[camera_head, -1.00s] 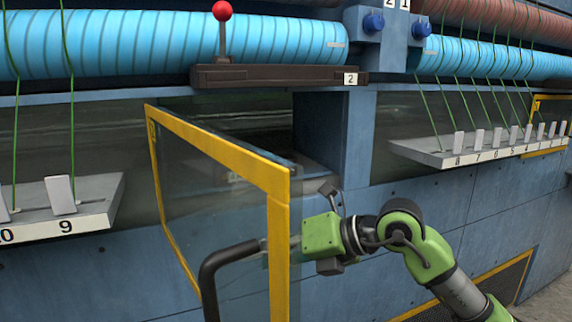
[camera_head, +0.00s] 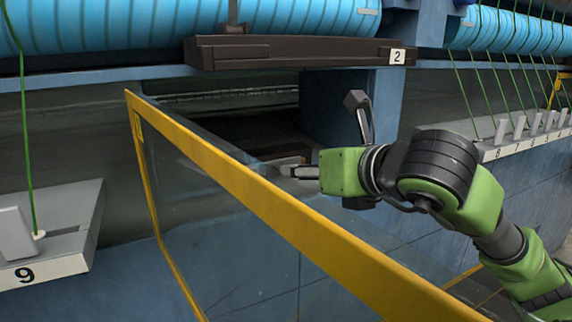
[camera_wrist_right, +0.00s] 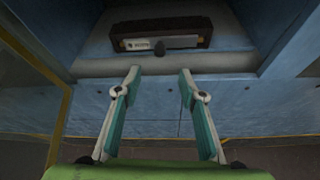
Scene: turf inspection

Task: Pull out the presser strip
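In the head view my right gripper (camera_head: 296,170) is at the opening, behind the yellow-framed clear door. My left gripper is not in view.
The yellow-framed clear door (camera_head: 230,178) stands open across the foreground. A dark bar (camera_head: 290,52) labelled 2 is above the opening. A blue post (camera_head: 345,100) bounds the recess on the right. Grey shelves (camera_head: 80,215) flank it.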

